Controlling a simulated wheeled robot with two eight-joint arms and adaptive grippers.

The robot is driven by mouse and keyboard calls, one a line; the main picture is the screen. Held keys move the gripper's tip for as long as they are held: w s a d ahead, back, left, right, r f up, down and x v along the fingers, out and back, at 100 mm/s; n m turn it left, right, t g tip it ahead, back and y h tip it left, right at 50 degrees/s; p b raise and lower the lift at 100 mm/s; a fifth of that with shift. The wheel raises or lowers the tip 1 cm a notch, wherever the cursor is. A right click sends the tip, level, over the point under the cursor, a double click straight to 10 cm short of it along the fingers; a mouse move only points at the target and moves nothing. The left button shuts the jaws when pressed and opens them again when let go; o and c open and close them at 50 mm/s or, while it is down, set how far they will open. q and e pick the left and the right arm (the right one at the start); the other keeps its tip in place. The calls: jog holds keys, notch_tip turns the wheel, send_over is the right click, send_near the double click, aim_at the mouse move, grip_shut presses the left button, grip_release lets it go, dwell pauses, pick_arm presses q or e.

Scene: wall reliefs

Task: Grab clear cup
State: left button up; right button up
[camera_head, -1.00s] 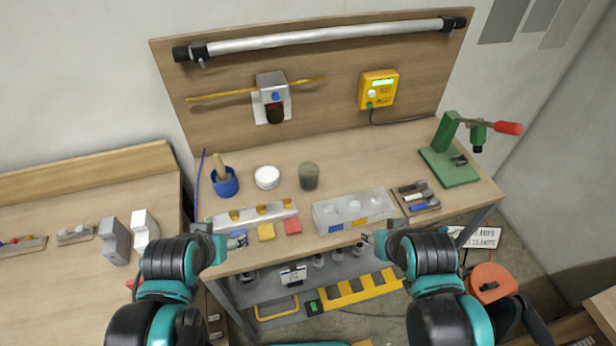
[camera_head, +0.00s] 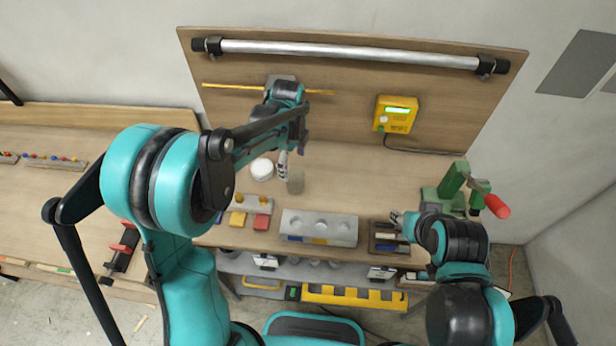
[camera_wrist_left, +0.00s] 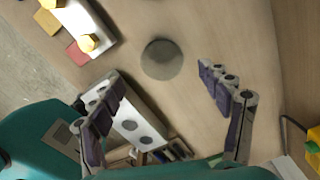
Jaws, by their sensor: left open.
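The clear cup (camera_head: 296,181) is a greyish, see-through cup standing upright on the workbench, right of a white round jar (camera_head: 262,169). My left gripper (camera_head: 284,165) is at the cup's upper left in the head view, partly hidden by my own arm. In the left wrist view the open left gripper (camera_wrist_left: 160,75) has its fingers spread wide, and the cup (camera_wrist_left: 162,59) shows between and beyond the fingertips, with nothing held. My right gripper (camera_head: 401,221) is by the small tool tray (camera_head: 386,246); its jaws are too small to read.
A grey block with round recesses (camera_head: 319,227) stands in front of the cup. Yellow (camera_head: 237,219) and red (camera_head: 262,221) blocks lie at its left. A green press (camera_head: 453,187) stands at the right. The bench right of the cup is clear.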

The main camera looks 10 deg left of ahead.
aim_at(295, 178)
pick_arm(q)
jog(key=shift+m, duration=0.3)
jog(key=f+b, duration=0.1)
jog(key=f, duration=0.7)
jog(key=shift+w+d+f+b, duration=0.15)
jog(key=shift+w+b, duration=0.05)
jog(key=shift+b, duration=0.2)
jog(key=c, duration=1.3)
